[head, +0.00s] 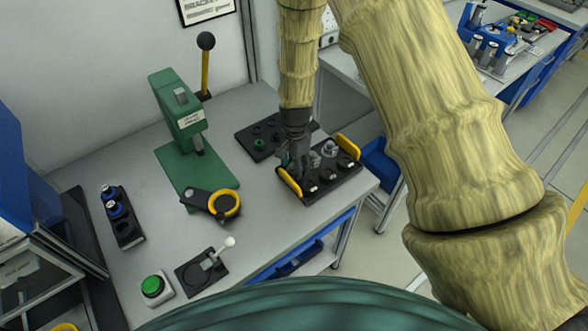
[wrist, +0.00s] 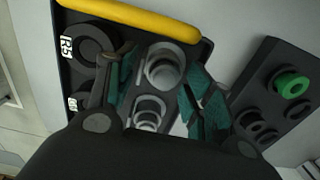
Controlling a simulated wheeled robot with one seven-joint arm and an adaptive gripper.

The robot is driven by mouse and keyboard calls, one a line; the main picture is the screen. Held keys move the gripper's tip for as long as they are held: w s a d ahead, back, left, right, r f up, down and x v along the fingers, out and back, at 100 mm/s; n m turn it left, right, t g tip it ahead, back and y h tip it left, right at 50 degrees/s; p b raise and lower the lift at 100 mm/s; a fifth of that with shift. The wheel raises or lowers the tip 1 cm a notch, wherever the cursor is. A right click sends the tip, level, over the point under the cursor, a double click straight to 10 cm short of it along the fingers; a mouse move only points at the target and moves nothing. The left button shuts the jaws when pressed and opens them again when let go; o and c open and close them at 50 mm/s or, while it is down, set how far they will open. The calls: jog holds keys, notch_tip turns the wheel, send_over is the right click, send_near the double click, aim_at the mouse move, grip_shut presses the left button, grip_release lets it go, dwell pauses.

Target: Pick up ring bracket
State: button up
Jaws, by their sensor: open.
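My gripper (head: 298,168) points down over a black tray (head: 331,188) with yellow handles at its ends. In the wrist view its teal-padded fingers (wrist: 160,95) are open. A grey metal part (wrist: 163,70) with a round stepped top sits between them, with another round grey piece (wrist: 150,112) just below it in the picture. I cannot tell whether these are one part, whether either is the ring bracket, or whether the fingers touch them. Another grey part (head: 330,149) stands in the tray near the far handle. My gripper hides part of the tray.
A black plate with a green ring (head: 259,145) lies behind the tray. A green press (head: 182,125) stands left, with a yellow ring (head: 225,204) on a black holder before it. A blue-topped bottle rack (head: 128,232), green button (head: 152,286) and white-knobbed lever (head: 229,242) stand further left and front.

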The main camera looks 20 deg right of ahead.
jog(key=shift+f, duration=0.8)
jog(key=c, duration=0.9)
jog(key=shift+o, duration=0.2)
jog(key=shift+r, duration=0.1)
jog(key=shift+r, duration=0.5)
notch_tip(320, 180, up, 9)
jog(key=b, duration=0.3)
jog(key=shift+f, duration=0.15)
